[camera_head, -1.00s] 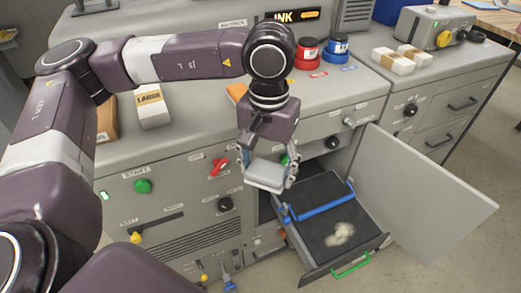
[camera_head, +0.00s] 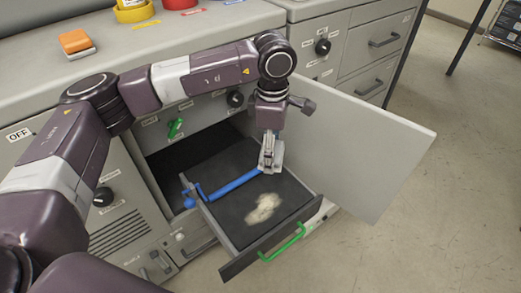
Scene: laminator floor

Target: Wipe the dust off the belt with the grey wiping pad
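The belt (camera_head: 285,191) is a dark surface in the pulled-out drawer with the green handle. A pale beige dust patch (camera_head: 263,207) lies on it towards the front. My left gripper (camera_head: 268,160) points down over the back right part of the belt, beside the blue bar's right end and behind the dust. It is shut on the grey wiping pad (camera_head: 278,154), now seen nearly edge-on and partly hidden by the fingers. I cannot tell whether the pad touches the belt. My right gripper is not in view.
The blue bar (camera_head: 232,185) crosses the drawer behind the dust. The green handle (camera_head: 283,244) is at the drawer's front. An open grey door (camera_head: 360,150) stands close on the right. An orange block (camera_head: 75,42) lies on the counter. The floor at right is clear.

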